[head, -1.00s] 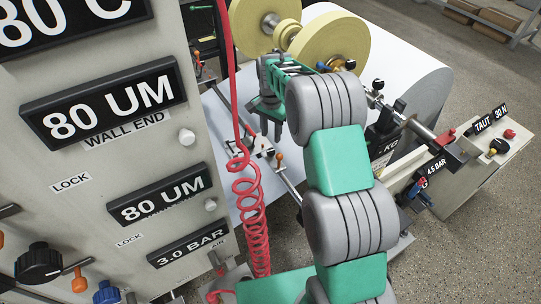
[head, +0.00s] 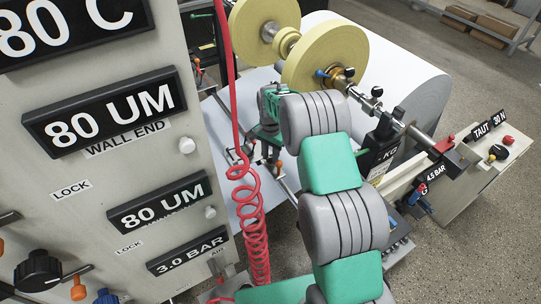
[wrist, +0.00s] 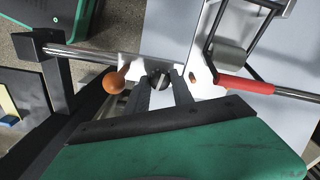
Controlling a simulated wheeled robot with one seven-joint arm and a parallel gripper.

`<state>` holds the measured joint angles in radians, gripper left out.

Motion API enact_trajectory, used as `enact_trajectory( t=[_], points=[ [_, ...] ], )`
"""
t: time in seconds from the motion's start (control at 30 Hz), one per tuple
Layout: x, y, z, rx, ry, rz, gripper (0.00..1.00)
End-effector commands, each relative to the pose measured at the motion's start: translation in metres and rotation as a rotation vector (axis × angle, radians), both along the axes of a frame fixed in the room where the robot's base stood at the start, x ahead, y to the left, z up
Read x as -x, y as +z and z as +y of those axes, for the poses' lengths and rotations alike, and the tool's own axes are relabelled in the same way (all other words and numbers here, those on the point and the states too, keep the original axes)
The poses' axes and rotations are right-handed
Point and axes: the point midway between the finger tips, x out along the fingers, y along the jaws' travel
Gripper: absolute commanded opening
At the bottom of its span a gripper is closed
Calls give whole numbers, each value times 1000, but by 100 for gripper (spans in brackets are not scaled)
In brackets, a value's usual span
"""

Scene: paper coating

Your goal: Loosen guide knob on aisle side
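A dark round knob (wrist: 158,81) sits on a white guide block (wrist: 135,66) on a metal rail (wrist: 85,54) in the wrist view. An orange ball-ended lever (wrist: 114,82) sticks out just left of it; an orange ball (head: 279,165) also shows beside my gripper in the head view. My gripper (wrist: 163,79) has its two dark fingers apart, one on each side of the dark knob. Some gap seems to show at the right finger; contact is unclear. In the head view my gripper (head: 269,154) points down over the rail, and the knob is hidden.
A red handle (wrist: 245,86) on a rod lies right of the fingers. In the head view a coiled red hose (head: 250,215) hangs close left of my arm. The control panel (head: 90,170) stands at left, yellow rolls (head: 326,55) behind. White web (head: 242,105) lies under the gripper.

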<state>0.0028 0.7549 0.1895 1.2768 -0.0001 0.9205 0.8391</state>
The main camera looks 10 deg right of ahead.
Motion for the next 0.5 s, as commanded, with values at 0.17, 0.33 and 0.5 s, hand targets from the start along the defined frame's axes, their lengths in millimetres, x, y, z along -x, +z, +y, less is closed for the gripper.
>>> enact_trajectory(
  t=[0.17,0.33,0.5],
  points=[
    [0,0,0,0,0,0,8],
    [0,0,0,0,0,0,0],
    [0,0,0,0,1,0,0]
  ],
)
